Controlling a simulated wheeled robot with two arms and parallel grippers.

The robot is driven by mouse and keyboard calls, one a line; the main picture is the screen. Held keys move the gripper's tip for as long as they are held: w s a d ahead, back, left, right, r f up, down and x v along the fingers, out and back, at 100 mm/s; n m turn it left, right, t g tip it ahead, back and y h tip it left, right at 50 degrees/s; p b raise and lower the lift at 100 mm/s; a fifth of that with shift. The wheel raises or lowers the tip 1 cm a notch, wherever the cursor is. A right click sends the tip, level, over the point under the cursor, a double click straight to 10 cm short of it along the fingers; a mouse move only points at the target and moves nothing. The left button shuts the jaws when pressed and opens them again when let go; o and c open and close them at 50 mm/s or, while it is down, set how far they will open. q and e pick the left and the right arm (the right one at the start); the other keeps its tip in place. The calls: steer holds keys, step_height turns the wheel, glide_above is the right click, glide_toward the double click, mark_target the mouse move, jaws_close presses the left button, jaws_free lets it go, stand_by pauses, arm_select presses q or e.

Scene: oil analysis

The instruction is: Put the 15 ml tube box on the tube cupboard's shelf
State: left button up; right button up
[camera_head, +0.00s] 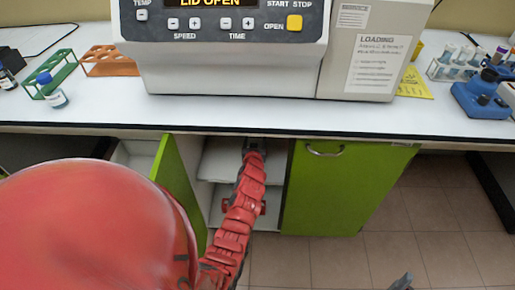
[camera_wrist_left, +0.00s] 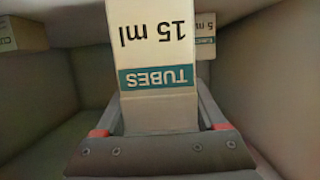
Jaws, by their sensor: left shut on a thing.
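The 15 ml tube box (camera_wrist_left: 155,45), white with a teal "TUBES" band, fills the middle of the left wrist view, its lettering upside down there. My left gripper (camera_head: 254,147) is shut on this box and reaches into the open tube cupboard, just under the bench edge. The cupboard's pale shelf (camera_head: 218,160) shows to the left of the gripper in the head view. The box is hidden in the head view. I cannot tell whether it touches the shelf. A dark grey tip at the bottom edge seems to be my right gripper (camera_head: 403,282); its jaws cannot be made out.
A 5 ml box (camera_wrist_left: 206,35) stands behind the held box on the right, and another box (camera_wrist_left: 22,33) is at far left. The open green door (camera_head: 178,185) is left of my arm; a closed green door (camera_head: 345,190) is right. The white bench top (camera_head: 250,115) overhangs.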

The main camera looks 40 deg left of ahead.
arm_select(q)
steer(key=shift+w+d+f+b, duration=0.15)
steer(key=shift+f+b, duration=0.15)
steer(key=shift+f, duration=0.3)
steer(key=shift+w+a+f+b, duration=0.15)
steer(key=shift+f+b, duration=0.15)
steer(key=shift+f, duration=0.35)
steer(key=shift+w+d+f+b, duration=0.15)
steer(key=shift+f+b, duration=0.15)
steer(key=shift+f, duration=0.3)
steer(key=shift+r, duration=0.1)
steer(key=o, duration=1.6)
steer(key=shift+c, duration=0.2)
steer(key=shift+s+r, duration=0.1)
steer(key=shift+s, duration=0.1)
steer(key=p+v, duration=0.1)
steer(key=v, duration=1)
steer(key=shift+s+p, duration=0.3)
steer(key=shift+p, duration=0.1)
steer(key=shift+d, duration=0.15)
